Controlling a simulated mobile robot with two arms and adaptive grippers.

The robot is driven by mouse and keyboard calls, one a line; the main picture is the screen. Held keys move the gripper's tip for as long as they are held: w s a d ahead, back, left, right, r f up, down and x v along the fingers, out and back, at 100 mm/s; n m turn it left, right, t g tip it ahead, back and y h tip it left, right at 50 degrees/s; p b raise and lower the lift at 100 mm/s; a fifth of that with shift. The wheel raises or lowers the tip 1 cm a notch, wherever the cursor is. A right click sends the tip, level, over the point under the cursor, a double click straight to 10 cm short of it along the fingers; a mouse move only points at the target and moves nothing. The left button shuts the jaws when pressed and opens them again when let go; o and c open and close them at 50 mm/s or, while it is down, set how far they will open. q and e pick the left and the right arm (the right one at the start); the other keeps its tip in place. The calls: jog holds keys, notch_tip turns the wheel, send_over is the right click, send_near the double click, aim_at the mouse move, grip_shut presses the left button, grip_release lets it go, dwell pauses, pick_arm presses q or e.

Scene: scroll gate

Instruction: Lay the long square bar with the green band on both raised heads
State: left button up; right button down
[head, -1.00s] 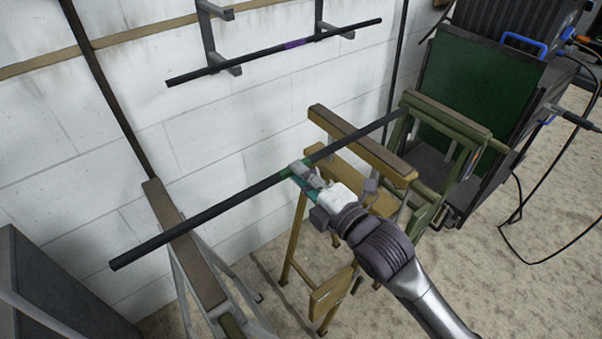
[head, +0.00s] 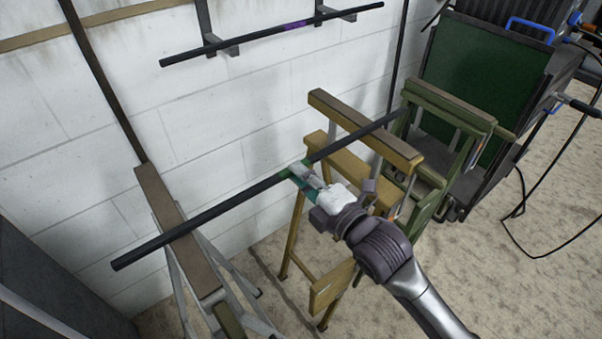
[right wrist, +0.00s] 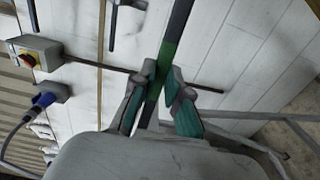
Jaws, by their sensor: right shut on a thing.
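The long dark square bar (head: 215,210) runs diagonally across the head view. My right gripper (head: 297,171) is shut on it at the green band (right wrist: 165,62), near its middle. The bar's left part passes over the brown head (head: 178,228) of the grey trestle, with its end sticking out beyond. Its right part crosses the yellow trestle's raised head (head: 385,148), and its far end comes near the green trestle's head (head: 450,105). I cannot tell whether the bar touches any head. My left gripper is not in view.
A dark bar with a purple band (head: 292,27) lies on wall brackets. A dark pole (head: 100,80) leans by the white wall. A dark box (head: 55,285) stands at lower left, and a cart with a green panel (head: 485,85) at upper right. Cables lie on the right floor.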

jog(key=shift+f, duration=0.1)
dwell(0.7)
jog(key=c, duration=1.1)
grip_release()
jog(key=v, duration=1.2)
jog(key=shift+f, duration=0.15)
